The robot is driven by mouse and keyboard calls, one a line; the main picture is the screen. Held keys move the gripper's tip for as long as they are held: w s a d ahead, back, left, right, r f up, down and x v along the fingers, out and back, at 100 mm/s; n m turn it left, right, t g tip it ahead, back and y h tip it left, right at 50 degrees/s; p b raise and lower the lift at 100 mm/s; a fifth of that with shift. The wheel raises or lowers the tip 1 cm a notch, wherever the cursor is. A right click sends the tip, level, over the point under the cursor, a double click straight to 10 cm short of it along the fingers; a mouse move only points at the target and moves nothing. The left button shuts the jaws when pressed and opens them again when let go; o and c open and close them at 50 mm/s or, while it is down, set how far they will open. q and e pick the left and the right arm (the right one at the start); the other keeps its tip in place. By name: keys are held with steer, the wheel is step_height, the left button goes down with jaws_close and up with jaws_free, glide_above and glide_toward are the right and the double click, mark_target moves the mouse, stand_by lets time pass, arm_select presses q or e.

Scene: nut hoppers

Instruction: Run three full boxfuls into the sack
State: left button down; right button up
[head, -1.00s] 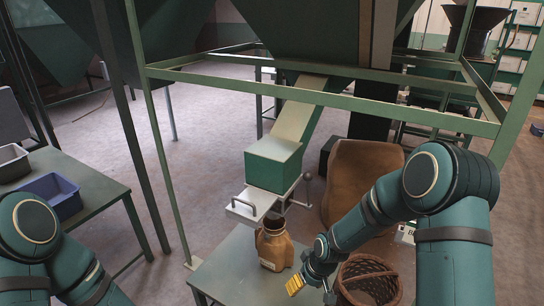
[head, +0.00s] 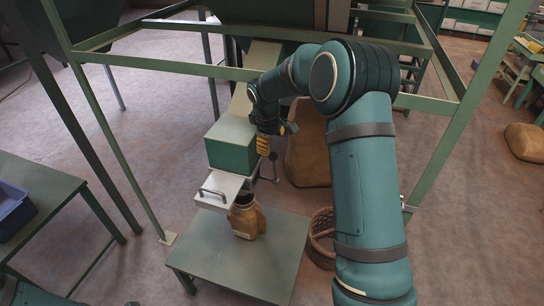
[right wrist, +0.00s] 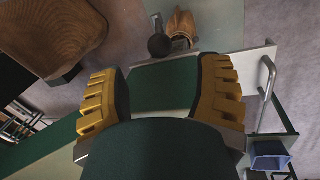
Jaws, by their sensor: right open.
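The green box (head: 231,150) sits below the chute (head: 242,100); a pale slide plate (head: 217,190) with a bar handle sticks out beneath it. A dark ball-ended lever (head: 273,157) stands at its right side. The open brown sack (head: 246,220) stands upright on a small table, under the plate. My right gripper (head: 265,143) is open beside the box's right side, close to the lever. In the right wrist view its yellow fingers (right wrist: 163,95) stand apart with the green box between or beyond them; contact is unclear. The ball (right wrist: 160,45) and sack (right wrist: 182,24) show past them.
The green table (head: 240,265) has free room around the sack. A wicker basket (head: 320,238) stands to its right. A large brown sack (head: 308,150) stands behind. Green frame bars (head: 165,66) cross above the work area. A blue bin (head: 12,210) is on the left table.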

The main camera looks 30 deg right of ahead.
mark_target(273, 153)
steer(key=f, duration=0.2)
steer(key=d+f, duration=0.1)
steer(key=f, duration=0.5)
steer(key=shift+w+d, duration=0.15)
steer(key=shift+w, duration=0.25)
jaws_close()
